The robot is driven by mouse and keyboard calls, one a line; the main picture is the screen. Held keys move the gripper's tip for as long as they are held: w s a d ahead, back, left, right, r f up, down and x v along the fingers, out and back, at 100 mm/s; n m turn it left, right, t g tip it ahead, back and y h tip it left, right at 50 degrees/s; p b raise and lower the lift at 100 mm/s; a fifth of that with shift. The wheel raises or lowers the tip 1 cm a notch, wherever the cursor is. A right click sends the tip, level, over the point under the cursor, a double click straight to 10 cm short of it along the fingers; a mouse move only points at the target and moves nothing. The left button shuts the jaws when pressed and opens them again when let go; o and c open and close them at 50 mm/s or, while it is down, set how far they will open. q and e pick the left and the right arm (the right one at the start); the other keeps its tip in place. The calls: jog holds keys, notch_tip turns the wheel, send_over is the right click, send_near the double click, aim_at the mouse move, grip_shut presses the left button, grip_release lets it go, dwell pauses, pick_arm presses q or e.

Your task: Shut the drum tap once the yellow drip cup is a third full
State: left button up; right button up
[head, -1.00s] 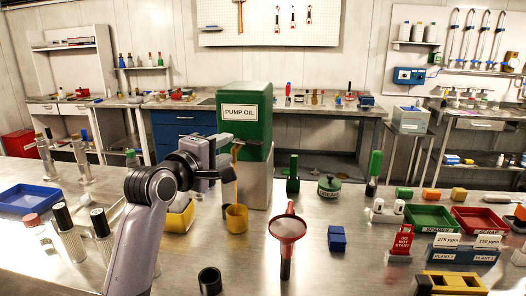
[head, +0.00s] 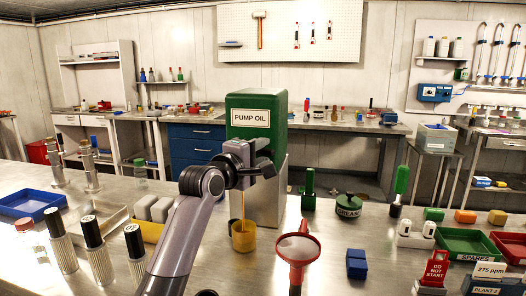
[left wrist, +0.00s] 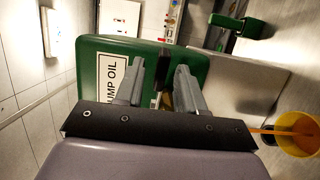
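The green drum (head: 257,100) labelled PUMP OIL stands on a metal stand. A thin amber stream (head: 243,205) falls into the yellow drip cup (head: 243,242) below; stream and cup also show in the left wrist view (left wrist: 298,146). Darker oil shows inside the cup, but its level is hard to judge. My left gripper (head: 268,158) is at the drum's front, hiding most of the tap in the head view. In the left wrist view its fingers (left wrist: 160,82) are apart, with the dark tap lever (left wrist: 163,68) between them; contact is unclear. My right gripper is out of view.
Several black-capped bottles (head: 93,240) and a blue tray (head: 32,202) are at left. A red DO NOT START sign (head: 435,270) stands at right.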

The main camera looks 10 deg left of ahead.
pick_arm(q)
jog(key=shift+x, duration=0.8)
grip_shut()
jog(key=shift+a, duration=0.1)
